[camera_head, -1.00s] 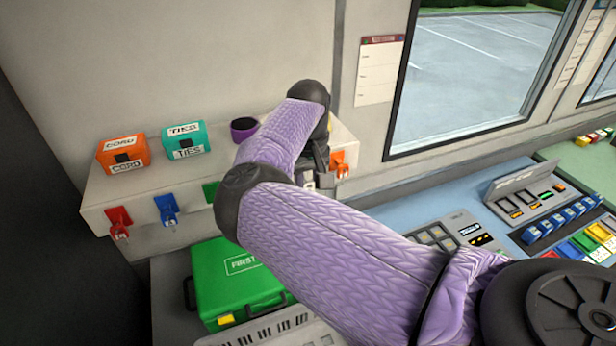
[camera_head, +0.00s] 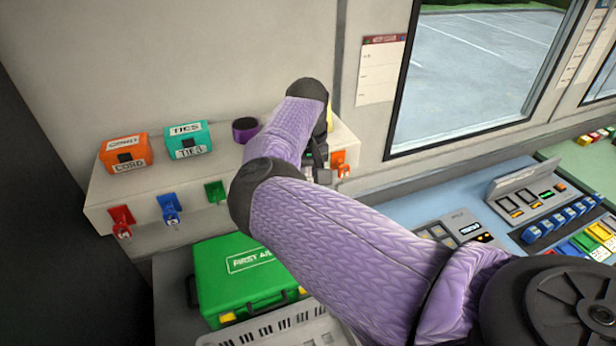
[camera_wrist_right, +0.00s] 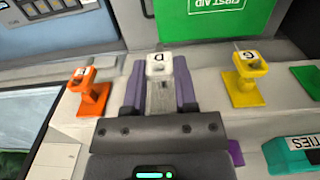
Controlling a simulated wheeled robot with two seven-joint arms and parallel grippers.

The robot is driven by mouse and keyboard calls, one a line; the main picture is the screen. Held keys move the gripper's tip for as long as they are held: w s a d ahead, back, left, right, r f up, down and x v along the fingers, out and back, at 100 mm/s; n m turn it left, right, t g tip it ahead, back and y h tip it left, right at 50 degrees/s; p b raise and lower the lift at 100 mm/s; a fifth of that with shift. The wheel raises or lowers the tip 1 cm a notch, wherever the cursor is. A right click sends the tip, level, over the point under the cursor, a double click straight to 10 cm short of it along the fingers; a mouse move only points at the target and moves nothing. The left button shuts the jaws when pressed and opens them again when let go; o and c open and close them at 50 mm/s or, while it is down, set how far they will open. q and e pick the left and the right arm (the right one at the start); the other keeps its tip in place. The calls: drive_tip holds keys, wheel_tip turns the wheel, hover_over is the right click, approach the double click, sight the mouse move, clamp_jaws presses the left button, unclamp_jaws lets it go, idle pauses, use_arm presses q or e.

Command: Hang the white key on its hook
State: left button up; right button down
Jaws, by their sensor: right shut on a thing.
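My right gripper (camera_wrist_right: 160,88) is shut on the white key (camera_wrist_right: 159,64), a white block marked with a dark letter, between its two purple fingers. A pale grey-white piece (camera_wrist_right: 160,97), which looks like the white hook, lies behind the key between the fingers. I cannot tell whether the key sits on it or is just in front. In the head view my right arm hides the key and this hook; only a dark part of the gripper shows at the shelf's right end. My left gripper is out of view.
An orange hook (camera_wrist_right: 96,97) and a yellow hook (camera_wrist_right: 247,92) with keys flank the gripper. Red (camera_head: 121,217), blue (camera_head: 169,207) and green (camera_head: 214,191) hooks line the shelf front. Orange (camera_head: 124,152) and teal (camera_head: 188,139) boxes stand above; a green first-aid case (camera_head: 235,280) lies below.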

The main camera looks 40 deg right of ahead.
idle(0.4)
drive_tip(key=shift+p, duration=0.5)
drive_tip(key=shift+w, duration=0.1)
drive_tip(key=shift+w+d, duration=0.1)
drive_tip(key=shift+w+d, duration=0.1)
drive_tip(key=shift+w, duration=0.2)
idle(0.3)
drive_tip(key=shift+f+p, duration=0.1)
drive_tip(key=shift+p, duration=0.35)
drive_tip(key=shift+c, duration=1.6)
unclamp_jaws()
